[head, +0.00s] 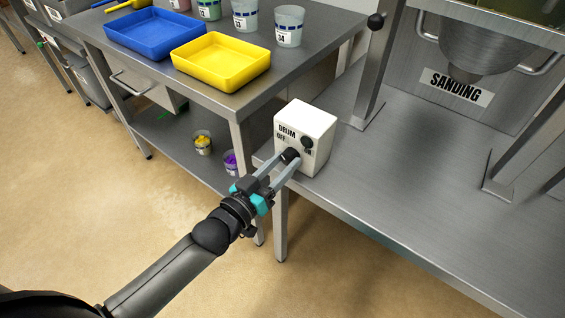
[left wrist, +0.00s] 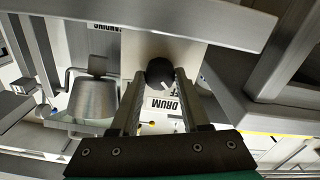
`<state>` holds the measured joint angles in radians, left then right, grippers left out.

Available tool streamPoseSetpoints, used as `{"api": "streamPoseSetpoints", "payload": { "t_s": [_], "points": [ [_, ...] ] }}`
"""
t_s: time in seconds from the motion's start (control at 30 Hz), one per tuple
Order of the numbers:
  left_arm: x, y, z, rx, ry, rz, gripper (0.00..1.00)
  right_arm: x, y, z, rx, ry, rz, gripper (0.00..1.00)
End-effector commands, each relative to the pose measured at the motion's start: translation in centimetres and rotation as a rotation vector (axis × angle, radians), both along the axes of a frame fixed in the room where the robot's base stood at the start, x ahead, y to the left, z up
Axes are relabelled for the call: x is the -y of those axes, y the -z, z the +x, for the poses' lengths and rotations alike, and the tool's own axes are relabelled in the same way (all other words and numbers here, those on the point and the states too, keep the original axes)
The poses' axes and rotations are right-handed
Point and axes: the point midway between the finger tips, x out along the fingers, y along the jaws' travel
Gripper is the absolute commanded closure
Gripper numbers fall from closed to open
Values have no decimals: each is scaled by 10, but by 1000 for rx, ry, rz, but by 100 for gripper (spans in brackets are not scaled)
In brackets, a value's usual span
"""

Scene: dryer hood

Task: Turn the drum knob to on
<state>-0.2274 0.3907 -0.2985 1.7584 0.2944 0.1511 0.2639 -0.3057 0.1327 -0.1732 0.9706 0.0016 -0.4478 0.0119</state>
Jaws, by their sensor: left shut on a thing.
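The white drum control box (head: 306,122) stands at the left end of the steel bench, with black "DRUM", "OFF" and "ON" lettering. The black drum knob (head: 291,154) is on its front face; it also shows in the left wrist view (left wrist: 159,70), with a pale mark on it. A second black round part (head: 307,142) sits near the "ON" lettering. My left gripper (head: 288,159) is shut on the knob, one finger on each side. The fingers partly cover the lettering, and I cannot tell exactly which setting the knob points to. My right gripper is out of view.
A steel table (head: 328,52) on the left holds a blue tray (head: 155,34), a yellow tray (head: 221,62) and several labelled cups. Steel frame posts and a "SANDING" sign (head: 456,87) are on the right. The bench top (head: 420,180) right of the box is clear.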

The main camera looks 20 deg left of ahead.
Motion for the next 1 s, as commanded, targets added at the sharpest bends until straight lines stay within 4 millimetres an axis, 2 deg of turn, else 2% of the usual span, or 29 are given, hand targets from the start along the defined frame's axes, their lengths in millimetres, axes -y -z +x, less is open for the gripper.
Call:
{"api": "streamPoseSetpoints", "payload": {
  "t_s": [0.03,0.1,0.43,0.67,0.87,1.0],
  "points": [
    [1,0,0,0,1,0,94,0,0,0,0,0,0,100],
    [1,0,0,0,1,0,100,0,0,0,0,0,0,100],
    [1,-1,0,8,1,22,100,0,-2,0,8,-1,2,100],
    [0,-2,0,41,0,116,100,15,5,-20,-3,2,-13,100],
    [1,-3,0,96,-1,263,100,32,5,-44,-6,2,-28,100],
    [1,-3,0,140,0,387,100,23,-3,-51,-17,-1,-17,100]
  ]
}}
